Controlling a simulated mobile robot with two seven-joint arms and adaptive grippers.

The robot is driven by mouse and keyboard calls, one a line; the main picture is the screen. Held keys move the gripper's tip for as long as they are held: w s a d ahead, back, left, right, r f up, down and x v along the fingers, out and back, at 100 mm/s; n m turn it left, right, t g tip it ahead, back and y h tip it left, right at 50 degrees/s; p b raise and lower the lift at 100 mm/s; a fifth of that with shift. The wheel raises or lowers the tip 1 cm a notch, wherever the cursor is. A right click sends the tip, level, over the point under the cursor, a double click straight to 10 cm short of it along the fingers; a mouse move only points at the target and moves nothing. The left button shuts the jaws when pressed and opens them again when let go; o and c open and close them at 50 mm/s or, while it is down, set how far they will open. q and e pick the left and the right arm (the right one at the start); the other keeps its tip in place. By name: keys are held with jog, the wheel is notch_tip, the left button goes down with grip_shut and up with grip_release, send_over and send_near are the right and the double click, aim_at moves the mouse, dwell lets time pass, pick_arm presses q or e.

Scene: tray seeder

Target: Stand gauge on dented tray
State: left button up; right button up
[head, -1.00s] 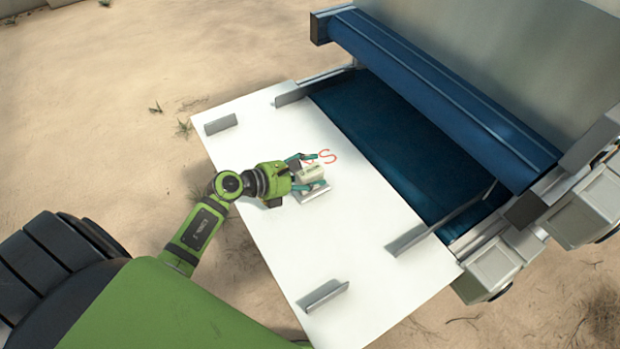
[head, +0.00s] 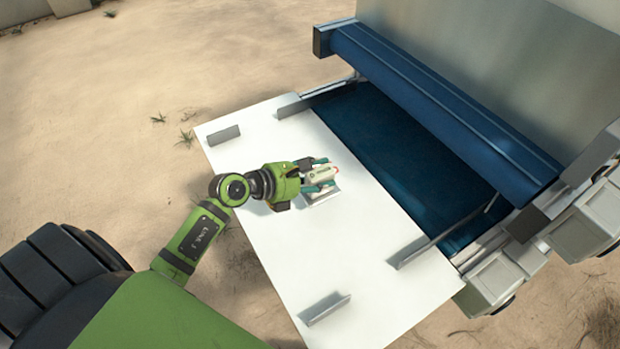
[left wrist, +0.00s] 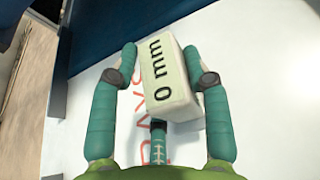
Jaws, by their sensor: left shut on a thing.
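My left gripper (head: 323,173) is shut on a pale block-shaped gauge (head: 317,175) above or at the white board (head: 370,255). In the left wrist view the gauge (left wrist: 170,82) sits between the two green-sleeved fingers, tilted, with "0 mm" in black on its face. Red lettering on the board shows beside and behind it, partly hidden. I cannot tell whether the gauge touches the board. No dented tray can be made out. My right gripper is not in view.
Low grey metal brackets stand on the board, at the upper left (head: 223,135) and near the front (head: 325,308), with one just beside the gripper (head: 322,196). The machine's dark blue belt (head: 400,160) lies beyond, under a blue roller cover (head: 440,105).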

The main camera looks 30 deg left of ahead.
pick_arm(q)
jog(key=d+r, duration=0.6)
jog(key=d, duration=0.3)
jog(key=s+a+r+m+g+h, duration=0.4)
jog(key=s+r, duration=0.4)
jog(key=s, duration=0.2)
jog(key=shift+s+r+m, duration=0.2)
jog(key=shift+s+m, duration=0.05)
jog(key=shift+m, duration=0.15)
jog(key=shift+w+a+r, duration=0.1)
